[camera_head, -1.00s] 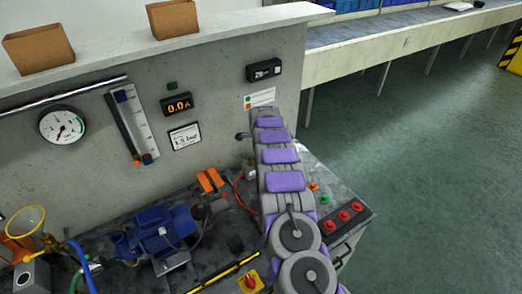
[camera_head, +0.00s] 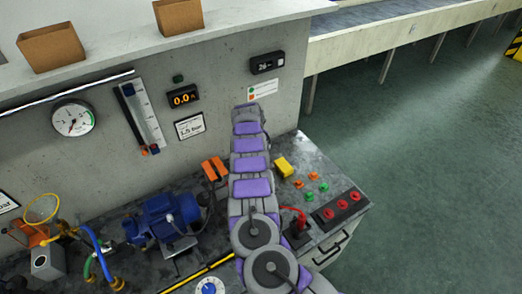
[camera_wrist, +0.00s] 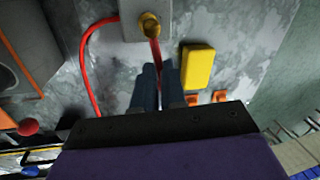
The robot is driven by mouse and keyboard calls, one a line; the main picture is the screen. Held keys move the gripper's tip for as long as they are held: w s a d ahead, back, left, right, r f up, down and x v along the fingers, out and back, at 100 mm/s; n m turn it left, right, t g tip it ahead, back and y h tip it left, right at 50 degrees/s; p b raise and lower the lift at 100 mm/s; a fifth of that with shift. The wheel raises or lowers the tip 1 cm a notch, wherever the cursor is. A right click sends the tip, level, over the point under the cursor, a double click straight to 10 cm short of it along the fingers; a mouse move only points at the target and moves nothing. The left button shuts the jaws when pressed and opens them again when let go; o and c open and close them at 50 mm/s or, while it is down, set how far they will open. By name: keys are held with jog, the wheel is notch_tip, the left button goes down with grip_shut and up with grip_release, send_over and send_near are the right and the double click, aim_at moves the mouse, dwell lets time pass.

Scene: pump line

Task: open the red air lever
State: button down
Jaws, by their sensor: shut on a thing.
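In the wrist view the red air lever (camera_wrist: 155,50) is a narrow red bar running down from a brass fitting (camera_wrist: 149,25) on a grey block. My gripper (camera_wrist: 160,72) has its two dark fingers close together around the lower part of the lever, shut on it. The fingers hide the lever's end. In the head view my arm covers the gripper, and I cannot make out the lever there.
A red hose (camera_wrist: 88,70) curves left of the lever. A yellow block (camera_wrist: 198,66) stands close right of my fingers, also in the head view (camera_head: 284,167). A blue pump (camera_head: 163,219) stands left of my arm; a red-button panel (camera_head: 342,208) is right.

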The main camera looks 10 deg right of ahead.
jog(key=shift+a+r+m+b, duration=0.1)
jog(key=shift+a+m+b, duration=0.4)
jog(key=shift+m, duration=0.5)
jog(key=shift+w+a+r, duration=0.1)
jog(key=shift+r, duration=0.05)
jog(key=c, duration=1.4)
grip_release()
jog(key=shift+w+f, duration=0.1)
jog(key=shift+f, duration=0.1)
jog(key=shift+o, duration=1)
jog(key=shift+a, duration=0.1)
jog(key=shift+r, duration=0.1)
jog(key=s+a+r+p, duration=0.1)
jog(key=a+r, duration=0.2)
jog(key=r, duration=1.3)
jog(key=shift+s+a+r, duration=0.15)
jog(key=shift+s+r, duration=0.05)
jog(key=shift+r, duration=0.2)
